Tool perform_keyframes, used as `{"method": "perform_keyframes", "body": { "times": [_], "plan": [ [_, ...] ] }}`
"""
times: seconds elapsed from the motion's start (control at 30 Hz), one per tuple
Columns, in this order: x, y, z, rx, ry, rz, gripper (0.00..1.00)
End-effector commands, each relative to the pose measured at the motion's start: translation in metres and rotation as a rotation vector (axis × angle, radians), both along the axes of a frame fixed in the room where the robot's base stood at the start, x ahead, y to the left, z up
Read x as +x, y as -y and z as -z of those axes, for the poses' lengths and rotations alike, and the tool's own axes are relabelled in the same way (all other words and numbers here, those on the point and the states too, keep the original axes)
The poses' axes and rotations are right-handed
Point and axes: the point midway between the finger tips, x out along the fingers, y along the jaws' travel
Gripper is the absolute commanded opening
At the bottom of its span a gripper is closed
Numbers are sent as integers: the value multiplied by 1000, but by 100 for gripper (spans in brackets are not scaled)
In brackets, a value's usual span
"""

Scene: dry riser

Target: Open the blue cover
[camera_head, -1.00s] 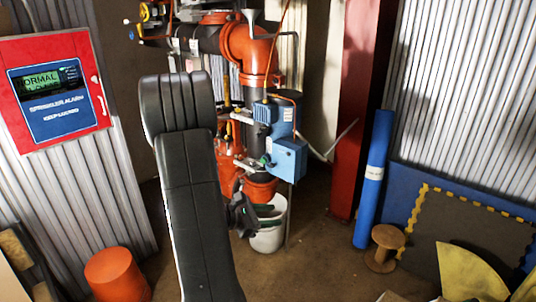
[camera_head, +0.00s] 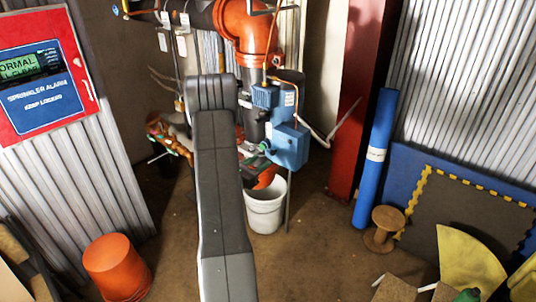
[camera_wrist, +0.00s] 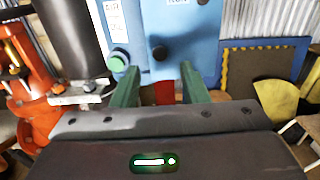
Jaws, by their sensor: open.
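The blue cover is the front of a blue box on the orange and black pipework. In the head view the box (camera_head: 289,146) stands just right of my arm. In the wrist view the cover (camera_wrist: 190,30) fills the top middle, with a round black knob (camera_wrist: 160,53) and a green button (camera_wrist: 118,61) to its left. My gripper (camera_wrist: 158,72) is open, its two green fingers pointing at the cover. The knob shows between and just above the fingertips; I cannot tell whether they touch. The cover looks shut. In the head view my arm hides most of the gripper.
A white bucket (camera_head: 265,206) stands below the box. A red column (camera_head: 356,110), a blue roll (camera_head: 375,165) and a wooden spool (camera_head: 383,229) are to the right. A red alarm panel (camera_head: 45,75) and an orange bucket (camera_head: 116,268) are left. The floor between is mostly clear.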

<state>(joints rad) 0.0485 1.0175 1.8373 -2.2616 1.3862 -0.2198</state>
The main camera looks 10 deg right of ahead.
Motion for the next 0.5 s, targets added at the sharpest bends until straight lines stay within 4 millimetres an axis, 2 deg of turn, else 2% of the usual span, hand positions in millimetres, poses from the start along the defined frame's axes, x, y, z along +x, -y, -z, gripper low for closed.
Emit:
{"method": "perform_keyframes", "body": {
  "times": [0.03,0.2,0.5],
  "plan": [
    [7,10,-2,1,1,4,40],
    [23,30,-1,1,1,2,40],
    [33,43,0,1,-2,0,40]
  ]
}}
